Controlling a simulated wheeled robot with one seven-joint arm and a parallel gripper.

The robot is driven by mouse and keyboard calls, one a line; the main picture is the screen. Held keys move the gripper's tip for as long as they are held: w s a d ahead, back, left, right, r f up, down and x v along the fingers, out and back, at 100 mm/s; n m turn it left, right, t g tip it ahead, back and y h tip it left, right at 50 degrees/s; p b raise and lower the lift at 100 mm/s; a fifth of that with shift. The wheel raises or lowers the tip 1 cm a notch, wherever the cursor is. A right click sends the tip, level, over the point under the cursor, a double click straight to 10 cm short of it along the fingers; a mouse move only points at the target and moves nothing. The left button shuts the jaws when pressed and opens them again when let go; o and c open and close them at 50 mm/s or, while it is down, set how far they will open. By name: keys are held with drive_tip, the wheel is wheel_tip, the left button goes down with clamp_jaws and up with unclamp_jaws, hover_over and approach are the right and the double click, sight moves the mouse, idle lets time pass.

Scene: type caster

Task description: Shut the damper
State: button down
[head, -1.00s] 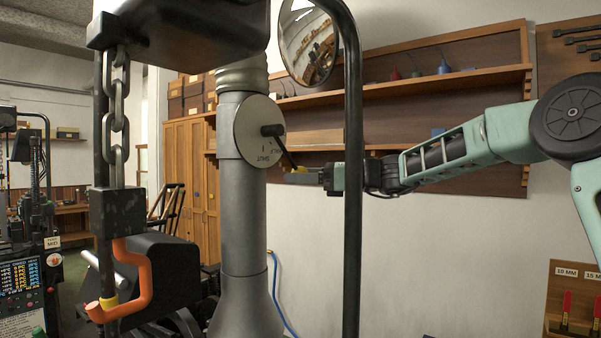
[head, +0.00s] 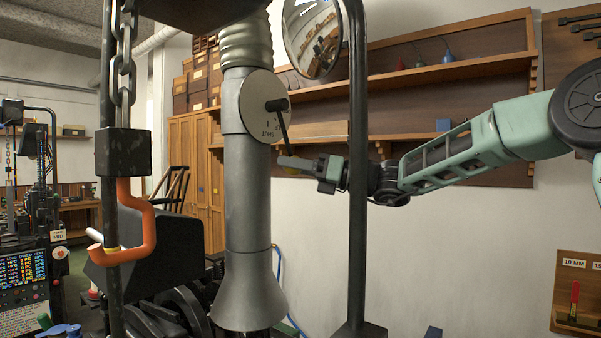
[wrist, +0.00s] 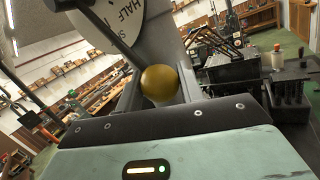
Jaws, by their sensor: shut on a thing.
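The damper is a round pale dial plate (head: 250,100) on the grey vertical flue pipe (head: 247,190), with a dark lever (head: 283,130) on a hub. The lever hangs down, leaning slightly right, its lower end at my gripper (head: 291,163). SHUT shows at the plate's bottom edge, a little left of the lever. In the wrist view the brass ball knob (wrist: 159,83) sits between my fingers, which are shut on it. The plate (wrist: 118,22) also shows there, with HALF and part of another word readable. My fingers partly hide the knob in the head view.
A black upright post (head: 358,180) stands in front of my wrist, with a round mirror (head: 311,38) beside it. A chain with an orange hook (head: 137,225) hangs at left. Wall shelves (head: 450,75) lie behind my arm. Bare wall is below it.

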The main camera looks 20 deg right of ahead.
drive_tip(key=shift+s+a, duration=0.1)
drive_tip(key=shift+a, duration=0.05)
drive_tip(key=c, duration=0.9)
unclamp_jaws()
